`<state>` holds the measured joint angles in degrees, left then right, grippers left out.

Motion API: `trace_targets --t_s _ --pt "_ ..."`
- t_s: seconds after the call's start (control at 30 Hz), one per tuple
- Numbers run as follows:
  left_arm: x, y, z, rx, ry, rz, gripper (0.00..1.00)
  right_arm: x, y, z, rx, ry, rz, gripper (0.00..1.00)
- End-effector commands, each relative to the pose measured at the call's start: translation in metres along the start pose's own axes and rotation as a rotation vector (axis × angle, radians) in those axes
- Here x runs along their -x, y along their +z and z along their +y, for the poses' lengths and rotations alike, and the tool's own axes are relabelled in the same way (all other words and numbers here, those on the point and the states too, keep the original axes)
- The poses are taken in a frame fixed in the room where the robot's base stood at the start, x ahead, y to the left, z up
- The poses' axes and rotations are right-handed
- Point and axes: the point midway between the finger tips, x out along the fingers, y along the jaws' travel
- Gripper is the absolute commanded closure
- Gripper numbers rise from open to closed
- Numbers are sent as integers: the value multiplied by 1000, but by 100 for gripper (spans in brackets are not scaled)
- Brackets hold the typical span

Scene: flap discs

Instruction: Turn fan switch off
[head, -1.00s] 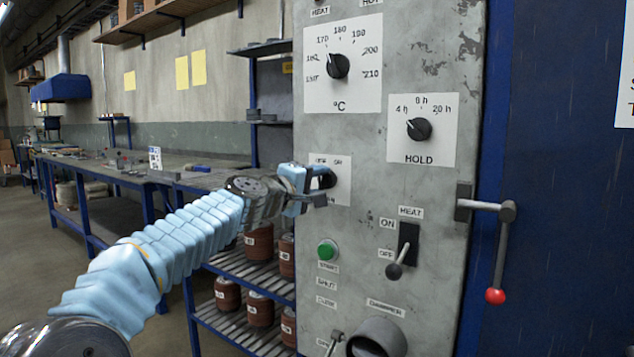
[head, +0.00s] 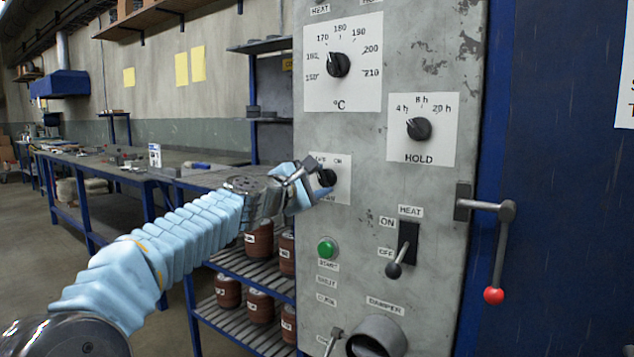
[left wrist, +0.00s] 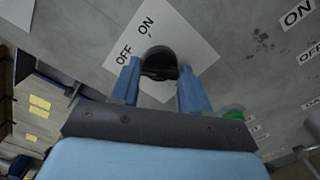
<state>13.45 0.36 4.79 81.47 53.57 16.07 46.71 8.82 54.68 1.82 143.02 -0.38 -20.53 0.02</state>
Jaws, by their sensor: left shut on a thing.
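The fan switch is a black rotary knob (head: 327,178) on a white plate (head: 343,190) marked OFF and ON, on the grey control panel (head: 365,235). My left gripper (head: 318,180) is at the knob with its blue fingers on either side of it, shut on it. In the left wrist view the knob (left wrist: 159,62) sits between the two fingertips (left wrist: 158,78), and the OFF and ON words show beyond it. Part of the plate's lettering is hidden by the gripper in the head view. My right gripper is not in view.
Above are the temperature dial (head: 338,64) and the HOLD dial (head: 418,128). Below are a green button (head: 327,248), the HEAT lever switch (head: 402,254) and the damper (head: 376,337). A red-tipped door handle (head: 495,295) hangs at right. A shelf with brown cans (head: 259,308) stands left of the panel.

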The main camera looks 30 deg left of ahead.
Motion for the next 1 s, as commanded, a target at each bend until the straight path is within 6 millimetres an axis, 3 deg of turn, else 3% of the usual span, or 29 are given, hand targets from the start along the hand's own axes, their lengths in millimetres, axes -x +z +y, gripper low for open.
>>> trace_targets --t_s 0.53,0.57,0.7,1.0 --pt "0 -1 -2 26 -3 1 85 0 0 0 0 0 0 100" --pt "0 -1 -2 26 -3 1 50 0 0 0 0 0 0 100" --pt "0 -1 -1 25 -2 1 29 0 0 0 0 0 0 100" --pt "2 0 -1 23 -1 0 29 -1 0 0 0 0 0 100"
